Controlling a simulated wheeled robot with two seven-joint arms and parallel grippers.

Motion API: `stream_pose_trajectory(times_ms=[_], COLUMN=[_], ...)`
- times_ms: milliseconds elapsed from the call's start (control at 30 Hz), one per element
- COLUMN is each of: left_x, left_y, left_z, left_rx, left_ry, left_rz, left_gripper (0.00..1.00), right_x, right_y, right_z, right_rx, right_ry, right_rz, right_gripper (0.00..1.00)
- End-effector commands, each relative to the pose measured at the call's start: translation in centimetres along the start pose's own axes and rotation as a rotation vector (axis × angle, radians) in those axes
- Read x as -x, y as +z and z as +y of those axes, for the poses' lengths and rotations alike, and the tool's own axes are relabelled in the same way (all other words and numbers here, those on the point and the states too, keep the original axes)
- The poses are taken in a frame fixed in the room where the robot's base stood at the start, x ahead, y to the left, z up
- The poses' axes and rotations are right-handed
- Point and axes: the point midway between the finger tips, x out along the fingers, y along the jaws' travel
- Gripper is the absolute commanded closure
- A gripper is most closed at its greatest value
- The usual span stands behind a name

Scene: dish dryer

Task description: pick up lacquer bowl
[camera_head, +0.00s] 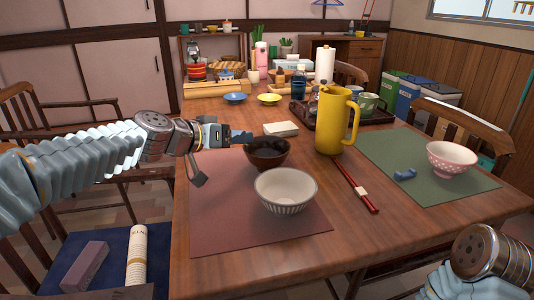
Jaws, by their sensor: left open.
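The lacquer bowl (268,157), dark brown and round, stands upright at the back right part of the reddish placemat (215,220). My left gripper (220,158) is just to the left of the bowl. Its fingers are spread, one near the bowl's left rim and one lower to the left over the placemat edge. It is empty, and I cannot tell whether a finger touches the bowl. My right arm shows at the lower right, but its gripper is out of view.
A white striped bowl (286,192) stands close in front of the lacquer bowl. A yellow pitcher (335,122) and red chopsticks (357,186) are to the right. A small pale block (281,129) lies behind. A pink bowl (452,160) sits on a green mat (440,190).

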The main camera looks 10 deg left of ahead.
Motion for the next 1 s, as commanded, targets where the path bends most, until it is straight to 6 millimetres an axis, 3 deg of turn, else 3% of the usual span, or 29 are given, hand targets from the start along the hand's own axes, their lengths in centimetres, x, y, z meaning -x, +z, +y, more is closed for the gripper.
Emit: stream_pose_trajectory(times_ms=[167,400,700,1000], left_x=[-1.5,-5.1,-5.8,-5.8], left_y=[0.2,0.6,0.7,0.7], left_z=[0.1,0.3,0.2,0.2], left_rx=[0.002,0.0,0.0,0.0], left_ry=[0.001,0.002,-0.001,0.0], left_rz=[-0.001,-0.001,0.002,0.002], left_gripper=[0.5,0.5,0.5,0.96], right_x=[0.3,1.1,1.1,1.1], right_y=[0.0,0.0,0.0,0.0], right_z=[-0.1,-0.4,-0.4,-0.4], right_rx=[0.0,0.001,0.001,0.001], right_ry=[0.001,0.001,0.0,0.0], right_rz=[0.001,0.001,0.001,0.001], right_gripper=[0.57,0.57,0.57,0.57])
